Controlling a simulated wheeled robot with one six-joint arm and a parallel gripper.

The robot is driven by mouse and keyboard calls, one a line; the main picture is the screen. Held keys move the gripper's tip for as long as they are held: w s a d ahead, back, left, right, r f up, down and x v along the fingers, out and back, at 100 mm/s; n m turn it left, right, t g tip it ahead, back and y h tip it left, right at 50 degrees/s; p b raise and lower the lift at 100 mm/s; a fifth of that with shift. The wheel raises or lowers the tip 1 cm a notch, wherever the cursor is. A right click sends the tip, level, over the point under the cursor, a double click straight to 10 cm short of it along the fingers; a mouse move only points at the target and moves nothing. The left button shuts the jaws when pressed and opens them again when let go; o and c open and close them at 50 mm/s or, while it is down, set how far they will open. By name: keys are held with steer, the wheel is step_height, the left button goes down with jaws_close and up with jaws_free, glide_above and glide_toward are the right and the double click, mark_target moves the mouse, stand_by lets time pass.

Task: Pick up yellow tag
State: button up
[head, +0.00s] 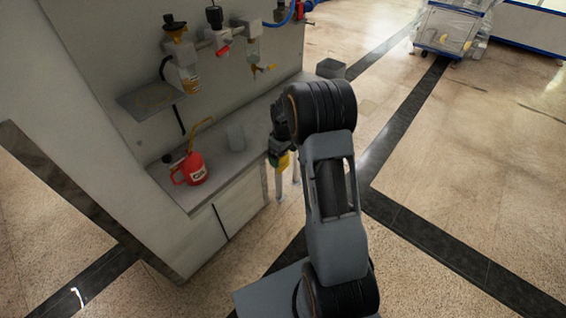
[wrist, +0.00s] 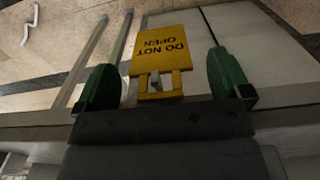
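The yellow tag (wrist: 160,50) reads "DO NOT OPEN" upside down in the wrist view. It has a frame-like lower part near the gripper's dark body. My gripper (wrist: 162,66) is open, with one green finger on each side of the tag and a visible gap on both sides. In the head view a small yellow patch, the tag (head: 284,161), shows by my gripper (head: 277,155) at the bench's front edge. My arm hides part of that area. I cannot tell what holds the tag up.
Bottles and fittings (head: 182,65) hang on the back panel above. A grey bin (head: 331,69) is at the bench's far end. Open floor (head: 440,150) lies to the right.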

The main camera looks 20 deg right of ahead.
steer(key=c, duration=1)
